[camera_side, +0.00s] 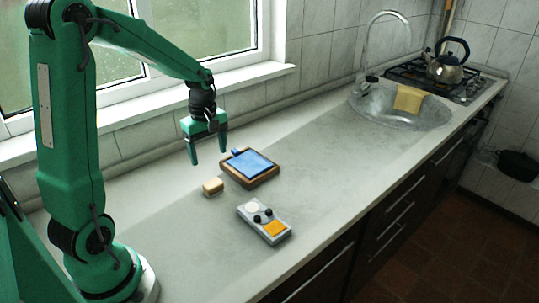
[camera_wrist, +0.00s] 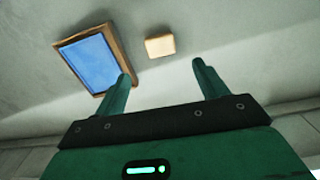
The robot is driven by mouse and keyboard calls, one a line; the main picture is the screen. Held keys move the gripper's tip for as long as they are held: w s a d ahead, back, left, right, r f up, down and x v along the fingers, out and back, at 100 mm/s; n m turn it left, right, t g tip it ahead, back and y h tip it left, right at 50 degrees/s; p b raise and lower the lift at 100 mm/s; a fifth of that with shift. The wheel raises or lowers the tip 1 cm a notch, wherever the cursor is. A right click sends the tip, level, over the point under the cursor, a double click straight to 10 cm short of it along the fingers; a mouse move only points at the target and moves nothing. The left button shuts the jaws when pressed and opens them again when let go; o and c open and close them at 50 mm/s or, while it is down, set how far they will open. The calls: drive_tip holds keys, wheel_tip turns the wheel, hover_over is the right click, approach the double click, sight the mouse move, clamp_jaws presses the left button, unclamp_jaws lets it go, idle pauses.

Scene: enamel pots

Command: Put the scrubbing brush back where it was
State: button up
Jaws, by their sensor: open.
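A small tan block (camera_side: 213,187), perhaps the scrubbing brush, lies on the grey counter; I see no bristles. It also shows in the wrist view (camera_wrist: 160,46), beyond my fingertips. A wooden-framed tray (camera_side: 263,182) with a blue inner surface lies to its right in the side view. The tray also shows in the wrist view (camera_wrist: 83,36), left of the block. A small blue piece (camera_side: 237,153) sits at the tray's far left corner. My gripper (camera_side: 208,158) is open and empty above the counter, behind the block and left of the tray. Its two fingers also show in the wrist view (camera_wrist: 160,72).
A grey device (camera_side: 252,222) with black knobs and an orange patch lies nearer the counter's front edge. A sink (camera_side: 372,112) with a yellow cloth (camera_side: 409,99) on its rim and a kettle (camera_side: 446,67) on the hob stand farther off. The counter between tray and sink is clear.

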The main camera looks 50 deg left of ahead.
drive_tip(key=s+d+r+m+t, duration=0.5)
drive_tip(key=s+d+r+m, duration=0.7)
drive_tip(key=d+m, duration=0.3)
drive_tip(key=shift+d+r+m+t, duration=0.15)
drive_tip(key=shift+d+m+t, duration=0.2)
drive_tip(key=shift+m, duration=1.15)
drive_tip(key=shift+s, duration=0.1)
